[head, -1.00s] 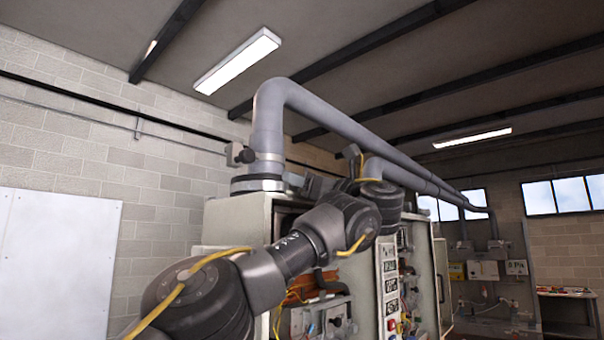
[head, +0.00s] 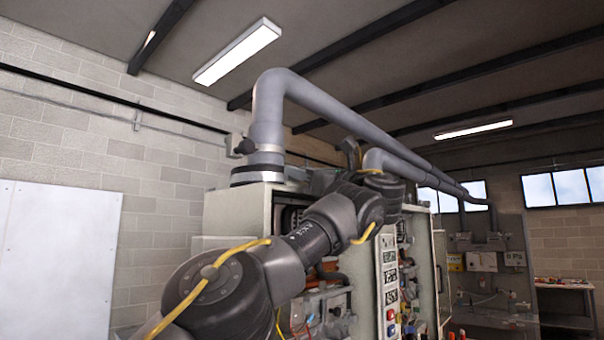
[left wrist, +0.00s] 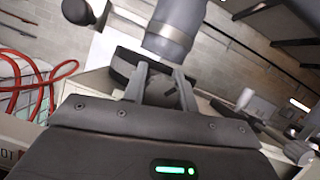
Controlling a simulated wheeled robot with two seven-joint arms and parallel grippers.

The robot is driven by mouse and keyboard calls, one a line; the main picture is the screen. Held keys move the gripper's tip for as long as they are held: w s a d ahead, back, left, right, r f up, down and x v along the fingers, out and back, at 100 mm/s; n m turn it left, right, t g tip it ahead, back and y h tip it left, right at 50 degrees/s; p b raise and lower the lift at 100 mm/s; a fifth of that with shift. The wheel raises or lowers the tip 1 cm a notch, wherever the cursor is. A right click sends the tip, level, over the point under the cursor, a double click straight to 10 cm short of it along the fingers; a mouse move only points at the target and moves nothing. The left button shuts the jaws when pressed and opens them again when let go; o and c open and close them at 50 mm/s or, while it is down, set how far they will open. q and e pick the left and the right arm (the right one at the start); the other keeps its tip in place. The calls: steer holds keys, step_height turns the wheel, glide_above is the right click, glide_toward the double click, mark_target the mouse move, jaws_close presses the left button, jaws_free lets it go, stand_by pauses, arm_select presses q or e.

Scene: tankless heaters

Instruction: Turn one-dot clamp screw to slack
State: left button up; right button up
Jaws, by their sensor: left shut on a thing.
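My left gripper (head: 300,178) is at the base of the grey flue pipe (head: 268,110), on top of the heater cabinet (head: 238,215). In the left wrist view, its two fingers (left wrist: 160,86) are shut on a small dark part between them, which looks like the clamp screw (left wrist: 168,90). The dark clamp ring (left wrist: 122,66) is just beyond, around the foot of the pipe (left wrist: 175,25). It also shows in the head view (head: 256,176). No dot marking can be made out. My right gripper is not in view.
The open cabinet front shows wiring and a labelled panel (head: 389,275). Red hoses (left wrist: 45,85) hang at the left in the wrist view. A workbench (head: 565,287) is far right.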

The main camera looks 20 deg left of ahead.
arm_select(q)
steer(key=shift+n+g, duration=0.8)
steer(key=shift+n, duration=0.6)
steer(key=o, duration=1)
steer(key=shift+c, duration=0.2)
